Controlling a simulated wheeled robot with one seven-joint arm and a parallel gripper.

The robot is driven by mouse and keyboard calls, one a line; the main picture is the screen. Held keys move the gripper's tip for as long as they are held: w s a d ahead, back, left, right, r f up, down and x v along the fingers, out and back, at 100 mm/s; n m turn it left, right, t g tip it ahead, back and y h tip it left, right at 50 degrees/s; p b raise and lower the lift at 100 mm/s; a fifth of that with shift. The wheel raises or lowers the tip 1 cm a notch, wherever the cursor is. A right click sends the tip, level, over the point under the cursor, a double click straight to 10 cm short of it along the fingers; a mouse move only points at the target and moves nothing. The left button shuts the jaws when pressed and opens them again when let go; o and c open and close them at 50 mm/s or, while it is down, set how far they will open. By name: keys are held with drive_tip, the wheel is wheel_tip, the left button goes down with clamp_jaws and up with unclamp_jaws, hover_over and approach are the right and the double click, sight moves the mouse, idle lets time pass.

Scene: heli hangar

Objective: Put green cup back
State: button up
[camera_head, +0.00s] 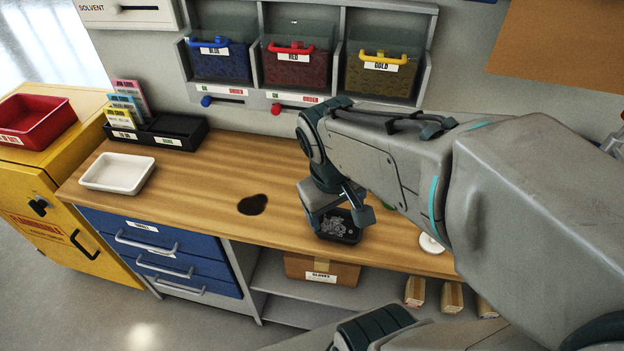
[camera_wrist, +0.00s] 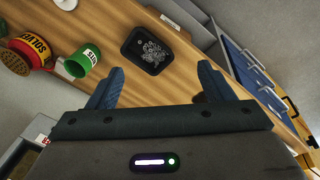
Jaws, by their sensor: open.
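The green cup (camera_wrist: 84,60) is on the wooden workbench in the wrist view, with a pale label on its side. It is left of the black tray and beyond my left finger, apart from it. In the head view my arm hides nearly all of it; only a sliver of green (camera_head: 388,205) shows. My gripper (camera_wrist: 160,82) is open and empty, its two fingers spread over the bench. In the head view my gripper (camera_head: 337,212) is above the black tray (camera_head: 338,238), which holds grey metal bits.
A white tray (camera_head: 118,188) sits at the left end. Blue, red and gold bins (camera_head: 297,68) hang behind. The bench between white tray and stain is clear.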

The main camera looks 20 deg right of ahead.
drive_tip(key=shift+s+a+r+m+t+y, duration=0.2)
drive_tip(key=shift+a+r+m+t+y, duration=0.25)
drive_tip(key=shift+a+r, duration=0.25)
drive_tip(key=shift+s+a+r+m+t+y, duration=0.2)
drive_tip(key=shift+a+r+m+t+y, duration=0.25)
drive_tip(key=shift+a+r, duration=0.25)
drive_tip(key=shift+f, duration=0.1)
